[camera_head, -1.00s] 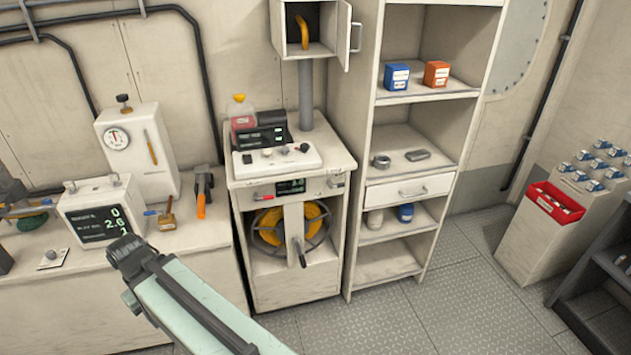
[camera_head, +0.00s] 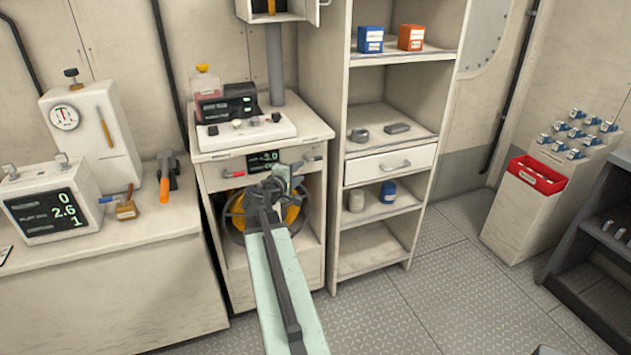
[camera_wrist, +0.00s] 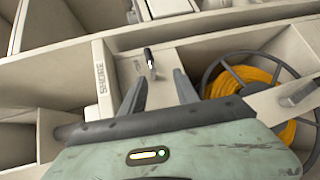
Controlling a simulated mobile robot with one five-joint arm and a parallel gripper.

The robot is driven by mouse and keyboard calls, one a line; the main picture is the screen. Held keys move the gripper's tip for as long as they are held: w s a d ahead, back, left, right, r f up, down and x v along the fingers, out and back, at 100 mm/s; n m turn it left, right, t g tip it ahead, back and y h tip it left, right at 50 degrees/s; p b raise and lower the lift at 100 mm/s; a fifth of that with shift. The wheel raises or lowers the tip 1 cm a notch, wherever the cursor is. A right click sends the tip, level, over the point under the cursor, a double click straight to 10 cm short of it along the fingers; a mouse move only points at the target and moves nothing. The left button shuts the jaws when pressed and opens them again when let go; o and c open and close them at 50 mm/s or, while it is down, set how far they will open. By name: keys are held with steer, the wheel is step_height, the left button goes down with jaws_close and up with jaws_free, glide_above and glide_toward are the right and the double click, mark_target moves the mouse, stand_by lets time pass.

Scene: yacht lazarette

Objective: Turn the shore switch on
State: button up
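The shore switch (camera_wrist: 150,59) is a small black lever with a pale tip on a beige panel (camera_wrist: 190,48) beside the printed word SHORE. It lies just beyond my fingertips in the wrist view. My gripper (camera_wrist: 160,77) is open and empty, its two dark fingers apart, and no contact with the lever shows. In the head view my gripper (camera_head: 285,176) is in front of the right part of the cabinet (camera_head: 220,185). There it hides much of the panel, so I cannot clearly make out the switch.
A yellow cable reel (camera_wrist: 262,78) is right of the panel in the wrist view, with a grey crank nearby. A red-handled control (camera_head: 234,174) and a small display (camera_head: 263,160) are on the cabinet front. Shelves (camera_head: 378,130) stand right. The floor (camera_head: 400,310) there is clear.

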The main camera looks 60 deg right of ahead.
mark_target(317, 160)
steer(key=shift+n+h, duration=0.5)
steer(key=d, duration=0.7)
steer(key=d+b, duration=0.1)
steer(key=d, duration=0.2)
steer(key=shift+s+d+f, duration=0.1)
steer(key=shift+s+d, duration=0.1)
steer(key=shift+s, duration=0.2)
steer(key=shift+a, duration=0.1)
jaws_close()
